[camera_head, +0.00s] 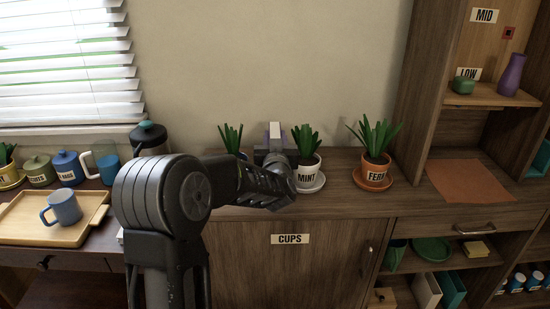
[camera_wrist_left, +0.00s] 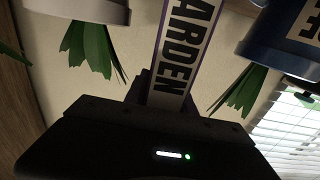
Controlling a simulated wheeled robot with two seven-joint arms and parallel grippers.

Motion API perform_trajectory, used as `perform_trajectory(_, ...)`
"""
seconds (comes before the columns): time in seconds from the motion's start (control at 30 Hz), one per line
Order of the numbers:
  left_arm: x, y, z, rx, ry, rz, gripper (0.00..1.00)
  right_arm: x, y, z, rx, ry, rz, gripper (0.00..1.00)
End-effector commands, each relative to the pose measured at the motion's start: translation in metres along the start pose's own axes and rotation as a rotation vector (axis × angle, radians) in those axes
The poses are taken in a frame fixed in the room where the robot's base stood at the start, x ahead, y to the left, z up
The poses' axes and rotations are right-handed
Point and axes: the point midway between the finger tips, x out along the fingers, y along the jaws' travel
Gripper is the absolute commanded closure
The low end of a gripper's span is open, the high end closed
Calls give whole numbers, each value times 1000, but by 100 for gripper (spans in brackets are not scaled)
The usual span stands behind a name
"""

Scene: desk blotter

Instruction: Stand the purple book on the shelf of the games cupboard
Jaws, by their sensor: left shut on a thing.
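The purple book (camera_head: 275,133) is held upright in my left gripper (camera_head: 275,154), above the wooden counter. In the left wrist view the book (camera_wrist_left: 185,45) shows a white spine label ending in "ARDEN" with purple edges. In the head view the gripper is between two potted plants and partly hidden by my arm. No cupboard labelled for games shows; a door below reads "CUPS". My right gripper is not in view.
A MINT plant (camera_head: 306,165) stands close right of the gripper, and another plant (camera_head: 231,138) close left. A FERN plant (camera_head: 376,160) stands farther right. An open shelf unit (camera_head: 490,96) holds a purple vase (camera_head: 512,75). An orange mat (camera_head: 470,182) lies clear below it.

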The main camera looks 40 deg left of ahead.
Motion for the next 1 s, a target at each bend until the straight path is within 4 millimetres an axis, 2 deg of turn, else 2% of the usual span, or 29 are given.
perform_trajectory(0.03, 0, 0, 0, 0, 0, 0, 92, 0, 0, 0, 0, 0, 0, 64)
perform_trajectory(0.13, 0, 0, 0, 0, 0, 0, 100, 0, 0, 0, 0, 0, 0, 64)
perform_trajectory(1.0, 0, 0, 0, 0, 0, 0, 100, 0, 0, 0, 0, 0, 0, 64)
